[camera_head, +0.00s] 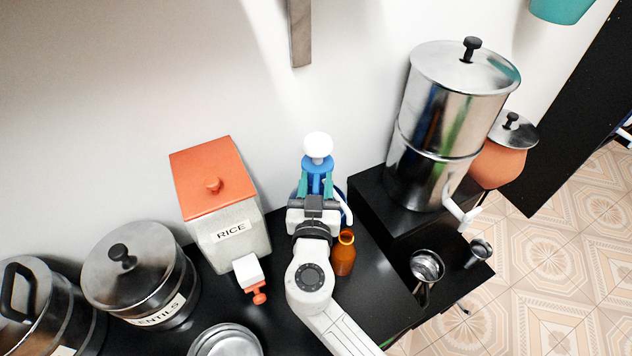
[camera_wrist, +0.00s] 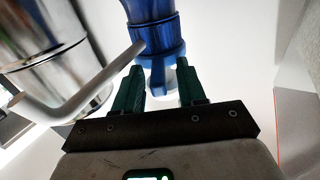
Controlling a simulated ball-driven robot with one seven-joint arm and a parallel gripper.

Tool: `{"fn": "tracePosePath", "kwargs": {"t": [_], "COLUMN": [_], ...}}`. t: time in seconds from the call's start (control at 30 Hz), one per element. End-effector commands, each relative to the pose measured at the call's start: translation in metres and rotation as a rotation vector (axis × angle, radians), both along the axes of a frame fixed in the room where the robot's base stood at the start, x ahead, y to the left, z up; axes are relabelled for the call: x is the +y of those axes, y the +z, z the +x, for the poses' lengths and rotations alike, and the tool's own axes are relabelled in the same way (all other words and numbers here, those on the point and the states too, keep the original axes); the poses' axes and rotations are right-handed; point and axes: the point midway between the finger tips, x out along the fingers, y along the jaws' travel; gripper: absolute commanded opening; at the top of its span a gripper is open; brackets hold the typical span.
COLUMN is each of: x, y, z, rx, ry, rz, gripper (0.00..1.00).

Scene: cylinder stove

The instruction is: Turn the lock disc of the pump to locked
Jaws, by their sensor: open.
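The pump has a white round knob (camera_head: 318,145) on top and a blue part (camera_head: 318,163) under it. In the wrist view its blue ribbed collar and flange (camera_wrist: 160,42) are just beyond my fingertips, with a narrow blue piece (camera_wrist: 158,78) reaching down between them. Which blue part is the lock disc, and its setting, I cannot tell. My gripper (camera_head: 316,187) is at the pump, hiding its lower part in the head view. Its two green fingers (camera_wrist: 160,78) are apart, one on either side of the narrow blue piece, with gaps visible.
An amber bottle (camera_head: 344,255) stands close right of my gripper. A rice bin (camera_head: 235,245) is left. Pots (camera_head: 135,270) stand further left. A tall steel urn (camera_head: 435,130) is right on a black stand. A pale curved tube (camera_wrist: 100,80) passes near the left finger.

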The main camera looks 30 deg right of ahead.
Motion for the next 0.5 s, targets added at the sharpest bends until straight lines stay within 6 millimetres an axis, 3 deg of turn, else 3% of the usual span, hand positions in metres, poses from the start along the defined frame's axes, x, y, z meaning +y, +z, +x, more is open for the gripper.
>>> {"fn": "tracePosePath", "kwargs": {"t": [0.07, 0.43, 0.5], "x": [0.0, 0.0001, 0.0001], "y": [0.0, 0.0002, 0.0003], "z": [-0.0001, 0.0, 0.0], "rx": [0.0, 0.0, 0.0], "ry": [0.0, 0.0, 0.0], "rz": [0.0, 0.0, 0.0], "gripper": [0.37, 0.01, 0.0]}}
